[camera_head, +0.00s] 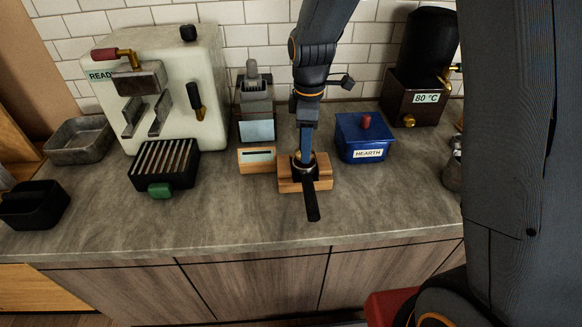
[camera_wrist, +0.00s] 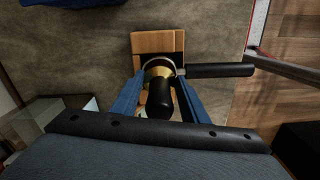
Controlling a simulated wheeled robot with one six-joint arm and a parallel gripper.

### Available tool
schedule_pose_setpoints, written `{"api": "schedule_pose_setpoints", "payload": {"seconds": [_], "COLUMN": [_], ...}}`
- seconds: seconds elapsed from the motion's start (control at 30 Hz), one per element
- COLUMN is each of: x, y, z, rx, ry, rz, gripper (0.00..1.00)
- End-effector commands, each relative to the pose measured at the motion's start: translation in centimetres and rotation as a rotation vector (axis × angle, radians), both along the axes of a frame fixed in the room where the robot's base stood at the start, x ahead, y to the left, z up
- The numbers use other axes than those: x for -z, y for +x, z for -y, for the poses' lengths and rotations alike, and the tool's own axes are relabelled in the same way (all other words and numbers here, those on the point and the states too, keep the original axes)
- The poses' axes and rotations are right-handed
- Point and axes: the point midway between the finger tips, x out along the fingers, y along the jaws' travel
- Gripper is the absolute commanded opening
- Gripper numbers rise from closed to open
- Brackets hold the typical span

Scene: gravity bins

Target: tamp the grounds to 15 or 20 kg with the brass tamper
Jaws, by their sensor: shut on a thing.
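My gripper (camera_head: 307,157) points down over the wooden tamping stand (camera_head: 290,187) in the head view. In the wrist view, its blue fingers (camera_wrist: 158,100) are shut on the brass tamper (camera_wrist: 159,96), whose black handle stands between them. The tamper's brass base sits at the basket of the portafilter, whose black handle (camera_head: 311,203) juts toward the counter's front edge. That handle also shows in the wrist view (camera_wrist: 222,70). The grounds are hidden under the tamper. I cannot tell how hard it presses.
A small wooden-framed display (camera_head: 257,160) stands left of the stand, its reading illegible. Behind it is a grinder (camera_head: 255,105). The espresso machine (camera_head: 165,85) and drip tray (camera_head: 165,164) are left.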

Motion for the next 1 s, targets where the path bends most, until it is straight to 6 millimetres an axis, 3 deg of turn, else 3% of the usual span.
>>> {"api": "schedule_pose_setpoints", "payload": {"seconds": [1.0], "x": [-5.5], "y": [0.1], "z": [0.0], "rx": [0.000], "ry": [0.001], "rz": [0.002], "gripper": [0.00]}}
